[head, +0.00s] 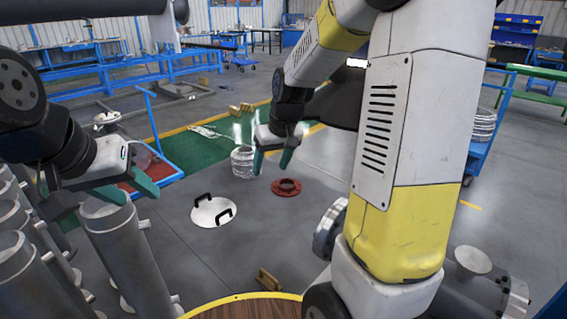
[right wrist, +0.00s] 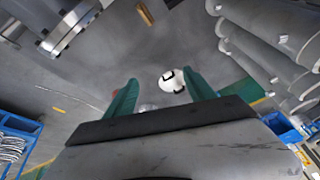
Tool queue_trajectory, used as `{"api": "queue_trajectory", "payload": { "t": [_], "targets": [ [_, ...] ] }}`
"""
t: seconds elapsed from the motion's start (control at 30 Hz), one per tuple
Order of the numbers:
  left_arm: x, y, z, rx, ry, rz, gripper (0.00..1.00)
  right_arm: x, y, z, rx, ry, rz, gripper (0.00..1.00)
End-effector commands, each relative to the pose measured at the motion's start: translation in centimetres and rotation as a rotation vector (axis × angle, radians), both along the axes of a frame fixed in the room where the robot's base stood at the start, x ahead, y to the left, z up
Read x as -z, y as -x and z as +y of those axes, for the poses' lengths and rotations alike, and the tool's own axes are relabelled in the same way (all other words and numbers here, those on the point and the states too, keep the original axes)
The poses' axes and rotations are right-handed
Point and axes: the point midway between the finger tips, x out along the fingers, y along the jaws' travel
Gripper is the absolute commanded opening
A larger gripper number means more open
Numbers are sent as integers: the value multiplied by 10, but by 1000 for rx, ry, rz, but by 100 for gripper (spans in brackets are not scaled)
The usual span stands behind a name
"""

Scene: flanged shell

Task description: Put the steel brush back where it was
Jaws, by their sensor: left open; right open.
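I cannot make out a steel brush for certain in either view. A small wooden piece (head: 268,280) lies on the grey floor near the yellow-edged round wooden top, and it also shows in the right wrist view (right wrist: 145,13); its type is unclear. My left gripper (head: 138,192) is open and empty, above the grey pipes at the left. My right gripper (head: 272,166) is open and empty, in the air near the red flange; its fingers (right wrist: 160,80) show apart in the right wrist view.
A white lid (head: 213,213) with black handles and a red flange (head: 286,187) lie on the floor. A stack of shiny rings (head: 243,162) stands behind. Upright grey pipes (head: 122,245) crowd the left. A round wooden top (head: 245,309) is in front.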

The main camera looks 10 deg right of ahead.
Motion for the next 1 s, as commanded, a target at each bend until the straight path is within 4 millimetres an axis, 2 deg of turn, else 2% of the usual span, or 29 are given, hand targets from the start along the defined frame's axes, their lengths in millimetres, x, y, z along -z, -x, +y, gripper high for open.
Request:
{"api": "queue_trajectory", "payload": {
  "t": [0.03, 0.1, 0.3, 0.43, 0.6, 0.8, 1.0],
  "targets": [
    [0, 0, 0, 0, 0, 0, 45, -19, 15, -1, 13, -11, -23, 63],
    [0, 0, 0, 0, 0, 0, 45, -39, 35, -2, 30, -24, -42, 63],
    [0, 0, 0, 0, 0, 0, 45, -82, 97, -5, 77, -61, -100, 63],
    [0, 0, 0, 0, 0, 0, 45, -99, 138, -6, 107, -83, -138, 63],
    [0, 0, 0, 0, 0, 0, 45, -108, 183, -7, 138, -105, -173, 63],
    [0, 0, 0, 0, 0, 0, 45, -110, 207, -7, 158, -117, -195, 63],
    [0, 0, 0, 0, 0, 0, 45, -109, 210, -7, 161, -119, -195, 63]
  ]
}}
